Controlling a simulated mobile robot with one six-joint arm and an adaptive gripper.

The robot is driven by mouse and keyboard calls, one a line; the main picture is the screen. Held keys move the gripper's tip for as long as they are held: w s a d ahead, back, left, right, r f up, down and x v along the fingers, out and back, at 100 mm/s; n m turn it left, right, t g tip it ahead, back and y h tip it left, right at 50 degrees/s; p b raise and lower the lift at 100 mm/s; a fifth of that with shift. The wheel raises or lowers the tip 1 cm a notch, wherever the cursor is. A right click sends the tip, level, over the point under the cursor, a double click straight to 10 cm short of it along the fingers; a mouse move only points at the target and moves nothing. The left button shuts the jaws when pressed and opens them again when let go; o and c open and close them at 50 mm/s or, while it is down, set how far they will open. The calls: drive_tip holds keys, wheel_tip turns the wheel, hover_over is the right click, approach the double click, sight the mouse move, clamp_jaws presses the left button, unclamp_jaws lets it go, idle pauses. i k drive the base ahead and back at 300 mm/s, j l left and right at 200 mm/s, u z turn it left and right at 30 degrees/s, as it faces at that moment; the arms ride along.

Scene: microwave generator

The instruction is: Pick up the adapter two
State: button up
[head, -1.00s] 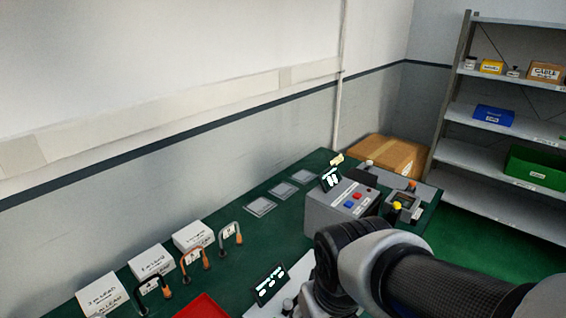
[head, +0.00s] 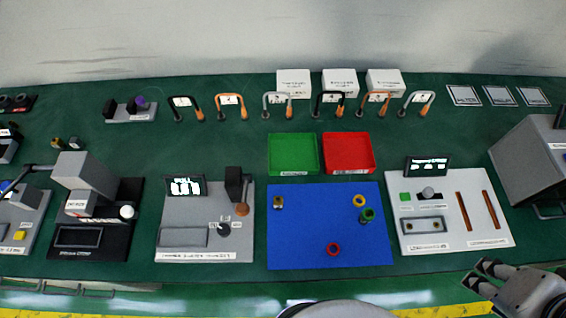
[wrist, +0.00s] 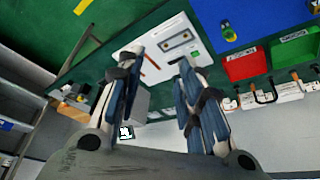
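The blue mat (head: 310,225) on the green bench bears a small brass-coloured piece (head: 278,202), a yellow ring (head: 359,201), a green piece (head: 368,215) and a red ring (head: 333,249). No label shows which one is adapter two. The green and yellow pieces also appear in the wrist view, where the green piece (wrist: 229,35) lies on the mat's corner. My gripper (head: 482,277) is at the bench's front edge, lower right, apart from the mat. In the wrist view my gripper (wrist: 153,68) has its fingers spread with nothing between them.
A white panel (head: 450,237) with two brown bars lies right of the mat. Green (head: 293,173) and red (head: 349,172) trays sit behind it, with several handled leads further back. A grey device (head: 236,240) stands left, a grey box (head: 530,160) far right.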

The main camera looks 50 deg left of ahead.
sight(278, 200)
drive_tip(key=u, duration=2.1)
